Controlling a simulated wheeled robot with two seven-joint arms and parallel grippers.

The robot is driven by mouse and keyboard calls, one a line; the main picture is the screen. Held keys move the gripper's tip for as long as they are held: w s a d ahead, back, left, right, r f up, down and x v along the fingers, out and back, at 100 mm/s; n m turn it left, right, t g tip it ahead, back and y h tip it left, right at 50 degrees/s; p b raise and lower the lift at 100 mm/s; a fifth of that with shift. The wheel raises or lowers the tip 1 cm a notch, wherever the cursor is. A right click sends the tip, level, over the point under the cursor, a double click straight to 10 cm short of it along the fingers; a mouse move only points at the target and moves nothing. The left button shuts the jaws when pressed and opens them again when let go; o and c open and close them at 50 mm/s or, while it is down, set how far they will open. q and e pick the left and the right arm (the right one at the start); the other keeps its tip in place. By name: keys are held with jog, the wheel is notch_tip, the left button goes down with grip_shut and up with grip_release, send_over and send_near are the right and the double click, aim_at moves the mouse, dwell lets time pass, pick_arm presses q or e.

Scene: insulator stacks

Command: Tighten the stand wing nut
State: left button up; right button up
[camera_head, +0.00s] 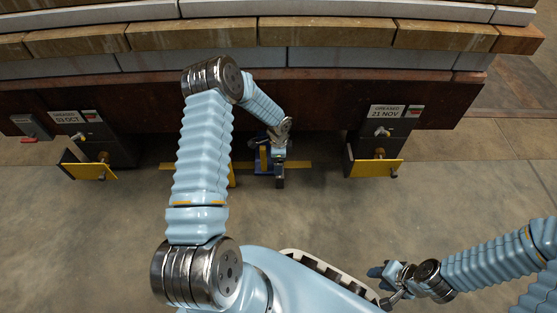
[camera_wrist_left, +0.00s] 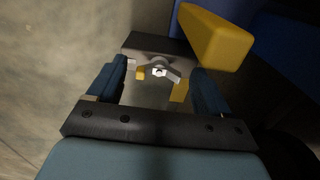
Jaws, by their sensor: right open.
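The stand (camera_head: 263,157) is a small blue and yellow thing under the front edge of the stack's table, partly hidden by my left arm. In the left wrist view, a silver wing nut (camera_wrist_left: 158,71) sits in front of a dark block, near the stand's yellow part (camera_wrist_left: 215,38). My left gripper (camera_wrist_left: 156,92) is open, its dark blue fingers apart on either side of the wing nut, with a gap visible on both sides. In the head view the left gripper (camera_head: 279,170) is small beside the stand. My right gripper (camera_head: 384,282) is open and empty at the lower right, away from the stand.
Long stacked slabs (camera_head: 330,35) lie on a dark red-brown table (camera_head: 320,100) across the top. Dark boxes with yellow plates stand at left (camera_head: 90,171) and right (camera_head: 375,168), labelled by date. The concrete floor (camera_head: 440,215) is clear at right.

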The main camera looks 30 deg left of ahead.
pick_arm(q)
notch_tip(320, 180, up, 14)
jog(key=p, duration=0.3)
dwell(0.3)
jog(key=shift+f, duration=0.15)
